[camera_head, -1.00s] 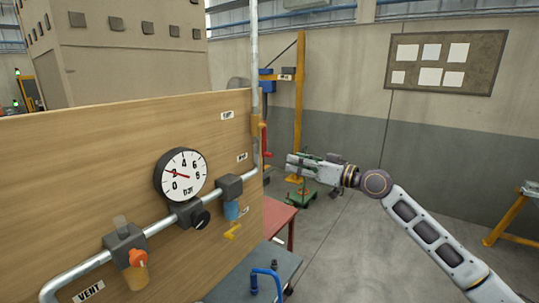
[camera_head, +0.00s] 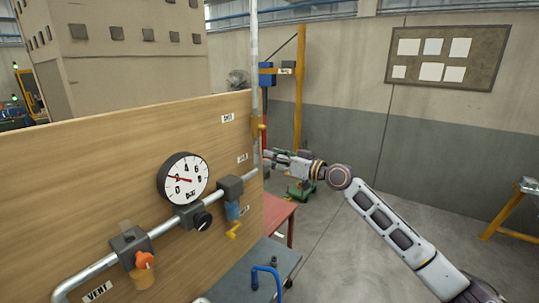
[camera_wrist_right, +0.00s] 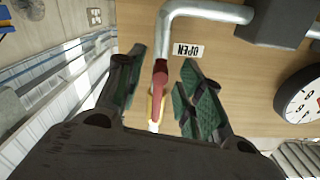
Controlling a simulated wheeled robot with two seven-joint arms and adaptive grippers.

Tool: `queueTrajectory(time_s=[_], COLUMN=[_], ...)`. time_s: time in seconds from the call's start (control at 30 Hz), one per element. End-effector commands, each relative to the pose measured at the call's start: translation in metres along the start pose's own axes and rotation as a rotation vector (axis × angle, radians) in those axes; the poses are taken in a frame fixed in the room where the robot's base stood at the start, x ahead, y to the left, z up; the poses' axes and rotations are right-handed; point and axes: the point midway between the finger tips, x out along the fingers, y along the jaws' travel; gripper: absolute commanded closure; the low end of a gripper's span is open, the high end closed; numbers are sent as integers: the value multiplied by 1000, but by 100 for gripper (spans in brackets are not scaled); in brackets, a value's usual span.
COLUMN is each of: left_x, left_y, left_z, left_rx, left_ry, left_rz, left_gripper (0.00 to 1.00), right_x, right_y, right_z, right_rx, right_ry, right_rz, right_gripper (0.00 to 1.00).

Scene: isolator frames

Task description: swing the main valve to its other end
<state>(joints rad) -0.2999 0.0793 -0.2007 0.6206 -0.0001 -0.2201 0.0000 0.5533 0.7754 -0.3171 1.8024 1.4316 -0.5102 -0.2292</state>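The main valve has a brass-yellow body (camera_head: 259,130) on the vertical pipe at the board's right edge. Its red handle (camera_wrist_right: 159,76) shows in the right wrist view, pointing along the pipe near the OPEN label (camera_wrist_right: 187,50). In the wrist view the right gripper's two green-padded fingers (camera_wrist_right: 162,88) are open, one each side of the handle, with visible gaps. My left gripper is not in view.
A round gauge (camera_head: 183,178) sits left of the valve on the wooden board (camera_head: 90,170). Below it are a pipe with a black knob (camera_head: 202,220), an orange-knobbed vent valve (camera_head: 144,260) and a blue fitting with a yellow lever (camera_head: 233,229). A red table (camera_head: 277,213) stands behind.

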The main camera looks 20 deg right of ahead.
Motion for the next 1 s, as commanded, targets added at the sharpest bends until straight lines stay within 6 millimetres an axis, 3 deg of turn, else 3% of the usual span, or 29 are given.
queueTrajectory(time_s=[0.23, 0.63, 0.9, 1.0], left_x=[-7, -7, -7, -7], left_y=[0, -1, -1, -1], left_z=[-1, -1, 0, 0], left_rx=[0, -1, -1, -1], left_ry=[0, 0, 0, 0], left_rz=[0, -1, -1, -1], left_gripper=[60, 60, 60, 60], right_x=[17, 20, 20, 20], right_y=[0, 0, 0, 0], right_z=[-1, 0, 0, 0], right_rx=[1, 0, 0, 0], right_ry=[1, 0, 0, 0], right_rz=[1, 0, 1, 1], right_gripper=[63, 63, 98, 100])
